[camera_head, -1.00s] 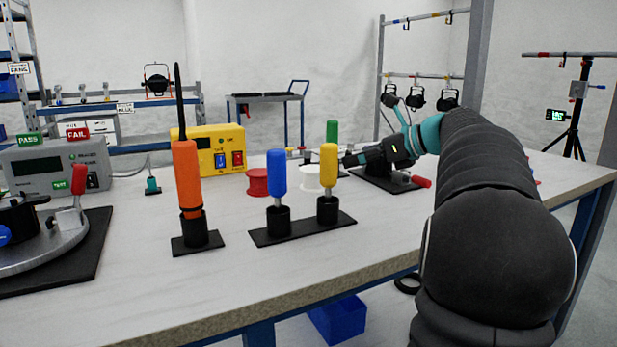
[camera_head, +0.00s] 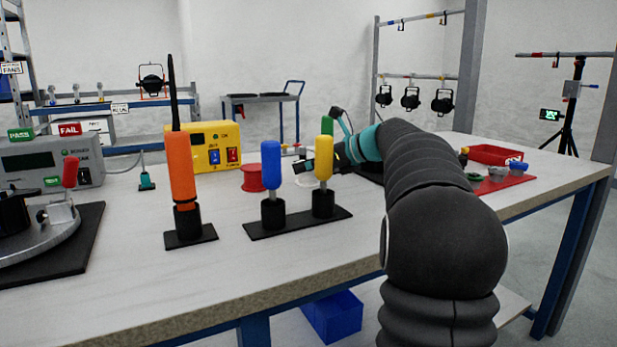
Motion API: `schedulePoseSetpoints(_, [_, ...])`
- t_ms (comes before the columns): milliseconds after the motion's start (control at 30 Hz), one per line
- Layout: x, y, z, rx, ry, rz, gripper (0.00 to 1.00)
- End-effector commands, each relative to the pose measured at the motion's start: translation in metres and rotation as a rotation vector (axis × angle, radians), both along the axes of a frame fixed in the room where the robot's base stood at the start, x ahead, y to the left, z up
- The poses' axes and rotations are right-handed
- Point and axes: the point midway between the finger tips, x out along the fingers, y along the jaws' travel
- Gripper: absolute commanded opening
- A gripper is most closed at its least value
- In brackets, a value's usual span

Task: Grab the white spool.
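The white spool (camera_head: 304,181) stands on the workbench, showing in the gap between a blue-handled tool (camera_head: 271,170) and a yellow-handled tool (camera_head: 325,173). Both tools cover parts of the view around it. My gripper (camera_head: 312,166) reaches in from the right, behind the yellow handle, with its end close to the top right of the spool. The yellow handle hides much of the fingers. I cannot tell whether they touch the spool or how far they are open.
A red spool (camera_head: 253,178) stands left of the white one. An orange-handled tool (camera_head: 181,168) stands upright in front left. A red tray (camera_head: 494,154) lies at right.

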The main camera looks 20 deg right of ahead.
Motion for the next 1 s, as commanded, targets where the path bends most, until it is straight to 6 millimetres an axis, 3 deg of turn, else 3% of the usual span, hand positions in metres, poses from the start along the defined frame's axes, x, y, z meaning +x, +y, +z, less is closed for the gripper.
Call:
schedulePoseSetpoints(300, [0.0085,0.0056,-0.0034,-0.001,-0.002,-0.001,1.00])
schedulePoseSetpoints(367, [0.0085,0.0056,-0.0034,-0.001,-0.002,-0.001,0.88])
schedulePoseSetpoints(600, [0.0084,0.0055,-0.0035,-0.001,0.000,0.000,0.28])
schedulePoseSetpoints(1000, [0.0083,0.0055,0.0040,-0.001,-0.002,-0.001,0.28])
